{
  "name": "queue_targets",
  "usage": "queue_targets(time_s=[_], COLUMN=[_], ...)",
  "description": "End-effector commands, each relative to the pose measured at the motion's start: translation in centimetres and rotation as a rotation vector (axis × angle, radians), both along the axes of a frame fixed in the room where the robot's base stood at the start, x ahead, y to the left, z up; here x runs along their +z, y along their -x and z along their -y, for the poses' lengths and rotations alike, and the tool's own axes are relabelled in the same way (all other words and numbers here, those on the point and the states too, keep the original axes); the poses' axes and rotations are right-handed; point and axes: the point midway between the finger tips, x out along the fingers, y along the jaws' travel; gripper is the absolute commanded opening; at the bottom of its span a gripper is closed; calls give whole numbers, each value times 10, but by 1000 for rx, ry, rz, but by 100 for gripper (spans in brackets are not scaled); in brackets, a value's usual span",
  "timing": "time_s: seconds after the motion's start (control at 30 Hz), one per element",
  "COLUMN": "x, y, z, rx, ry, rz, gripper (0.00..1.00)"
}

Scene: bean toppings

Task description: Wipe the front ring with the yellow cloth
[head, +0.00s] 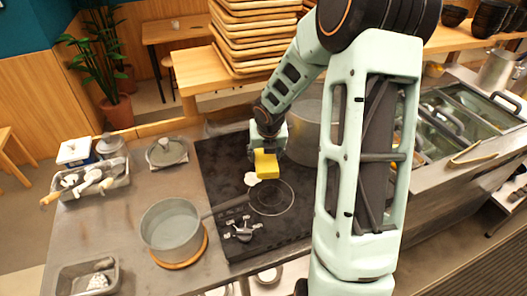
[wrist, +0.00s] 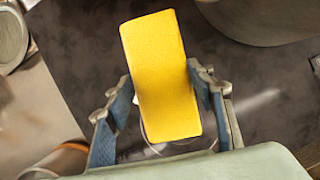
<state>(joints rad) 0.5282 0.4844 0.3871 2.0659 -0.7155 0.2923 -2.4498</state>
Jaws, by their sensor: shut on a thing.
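The yellow cloth (head: 267,166) is a thick block-like pad held over the black cooktop (head: 222,160). My gripper (head: 265,153) is shut on it. In the wrist view the cloth (wrist: 160,50) sits between the two blue-grey fingers of my gripper (wrist: 160,78). The front ring (head: 272,212) is a thin pale circle on the cooktop, just below the cloth in the head view. A whitish spill (head: 251,179) lies at its upper left edge. In the wrist view the cloth hides most of the ring (wrist: 180,148). I cannot tell whether the cloth touches the cooktop.
A large pot (head: 305,120) stands at the back of the cooktop, partly behind my arm. A saucepan (head: 170,222) sits on a wooden trivet (head: 183,262) at left, its handle reaching over the cooktop toward the ring. Control knobs (head: 241,233) are near the front. A lidded pan (head: 167,152) is further left.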

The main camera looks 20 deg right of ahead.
Motion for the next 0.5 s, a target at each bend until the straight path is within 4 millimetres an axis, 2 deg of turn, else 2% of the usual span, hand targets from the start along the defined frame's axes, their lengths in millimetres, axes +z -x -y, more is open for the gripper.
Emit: queue_targets(time_s=[0.5], x=[-51], y=[0], z=[0], rx=[0], ry=[0], rz=[1], gripper=[21])
